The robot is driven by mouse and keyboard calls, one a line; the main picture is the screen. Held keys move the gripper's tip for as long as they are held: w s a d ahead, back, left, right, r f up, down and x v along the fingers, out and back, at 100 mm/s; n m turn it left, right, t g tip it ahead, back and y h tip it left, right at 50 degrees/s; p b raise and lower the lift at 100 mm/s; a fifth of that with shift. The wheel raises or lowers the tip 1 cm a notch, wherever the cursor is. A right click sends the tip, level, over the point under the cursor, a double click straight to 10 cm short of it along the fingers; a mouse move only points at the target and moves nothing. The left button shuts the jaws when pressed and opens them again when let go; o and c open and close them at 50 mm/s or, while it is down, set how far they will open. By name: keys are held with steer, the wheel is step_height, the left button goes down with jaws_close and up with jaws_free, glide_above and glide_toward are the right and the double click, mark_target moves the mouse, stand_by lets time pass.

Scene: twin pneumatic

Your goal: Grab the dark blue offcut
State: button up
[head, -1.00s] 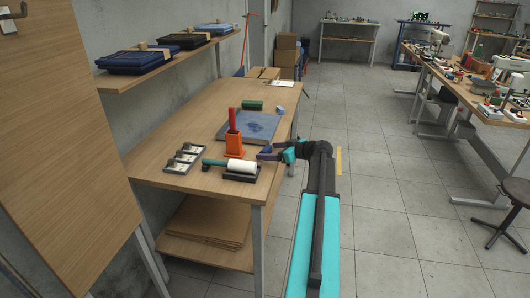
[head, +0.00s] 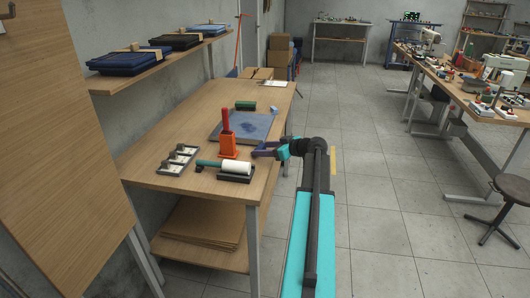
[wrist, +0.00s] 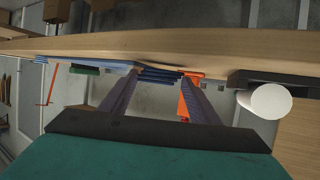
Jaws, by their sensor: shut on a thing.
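In the wrist view, where the table appears upside down, the dark blue offcut (wrist: 160,76) shows as a small layered piece between my fingertips. My gripper (wrist: 155,82) is shut on it, close to the tabletop. In the head view my gripper (head: 262,153) reaches in from the right over the front right edge of the wooden table (head: 200,182). It is just right of the orange holder (head: 229,152). The offcut is too small to make out clearly there, so I cannot tell whether it touches the table.
A roller with a white sleeve (head: 237,169) lies in front of the orange holder, which carries a red-handled tool. A blue mat (head: 262,121) and a green roll (head: 245,105) are behind. Open floor (head: 375,190) is to the right.

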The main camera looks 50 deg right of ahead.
steer(key=shift+r, duration=0.7)
steer(key=s+a+r+b, duration=0.1)
steer(key=s, duration=0.7)
steer(key=s+a+r+b, duration=0.1)
steer(key=s+b, duration=0.1)
steer(key=s, duration=0.5)
steer(key=shift+s+a+r, duration=0.25)
steer(key=shift+s+a, duration=0.1)
steer(key=shift+s, duration=0.05)
steer(key=shift+r, duration=0.15)
